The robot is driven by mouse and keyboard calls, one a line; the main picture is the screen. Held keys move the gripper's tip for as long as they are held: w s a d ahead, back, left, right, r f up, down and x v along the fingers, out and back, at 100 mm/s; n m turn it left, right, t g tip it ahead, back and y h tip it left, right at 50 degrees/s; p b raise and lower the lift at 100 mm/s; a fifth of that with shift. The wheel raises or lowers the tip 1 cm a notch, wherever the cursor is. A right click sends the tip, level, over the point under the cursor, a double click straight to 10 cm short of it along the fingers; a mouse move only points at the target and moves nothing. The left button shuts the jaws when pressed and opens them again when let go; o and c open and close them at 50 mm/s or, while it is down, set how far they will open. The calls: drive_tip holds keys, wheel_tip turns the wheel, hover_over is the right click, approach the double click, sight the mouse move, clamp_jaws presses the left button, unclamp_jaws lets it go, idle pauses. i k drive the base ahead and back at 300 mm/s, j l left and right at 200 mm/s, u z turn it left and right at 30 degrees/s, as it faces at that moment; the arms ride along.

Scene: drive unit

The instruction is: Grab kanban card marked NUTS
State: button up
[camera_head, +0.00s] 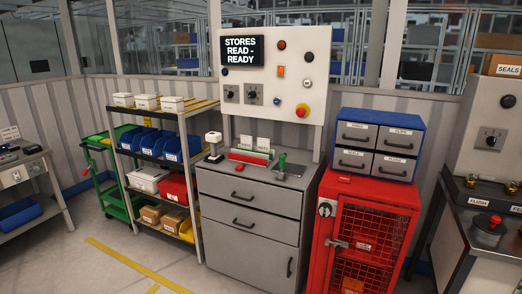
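My gripper is not in view.
The grey drawer cabinet (252,215) stands under a panel with a sign reading STORES READ-READY (241,50). A white device (213,146) and a green-handled item (281,164) flank the holder. A shelf rack (194,196) is left, a red mesh cabinet (371,189) right. Floor in front is clear.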

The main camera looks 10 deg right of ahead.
sight(263, 145)
drive_tip(key=i+j, duration=0.15)
drive_tip(key=i, duration=0.35)
drive_tip(key=i+j, duration=0.15)
drive_tip(key=i, duration=0.4)
drive_tip(key=i+j+z, duration=0.1)
drive_tip(key=i, duration=0.4)
drive_tip(key=i+j, duration=0.25)
drive_tip(key=i, duration=0.25)
drive_tip(key=i+j, duration=0.2)
drive_tip(key=i, duration=0.3)
drive_tip(key=i+j, duration=0.2)
drive_tip(key=i, duration=0.35)
drive_tip(key=i+j+z, duration=0.1)
drive_tip(key=i, duration=0.4)
drive_tip(key=j, duration=0.1)
